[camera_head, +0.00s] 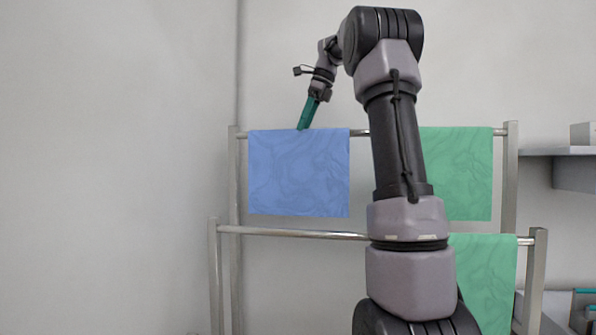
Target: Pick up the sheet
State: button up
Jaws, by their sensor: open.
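A blue sheet (298,175) hangs over the left part of the rear rail of a metal rack. My gripper (303,126), with teal fingers, points down at the top edge of this sheet, near its middle. The fingers are seen nearly side-on, so the gap between them does not show; they are open. I cannot tell whether they touch the sheet or straddle the rail. A green sheet (468,172) hangs at the right of the rear rail, and another green sheet (488,275) hangs at the right of the front rail. My arm hides the left parts of both green sheets.
The front rail (285,233) runs lower and nearer than the rear rail (241,135), and its left part is bare. Metal posts stand at both ends. A shelf (573,152) with a pale box (583,134) is at the right. The wall behind is plain.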

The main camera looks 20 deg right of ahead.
aim_at(298, 139)
jog(key=x, duration=0.5)
jog(key=shift+s+a+f, duration=0.15)
jog(key=shift+s, duration=0.1)
grip_shut()
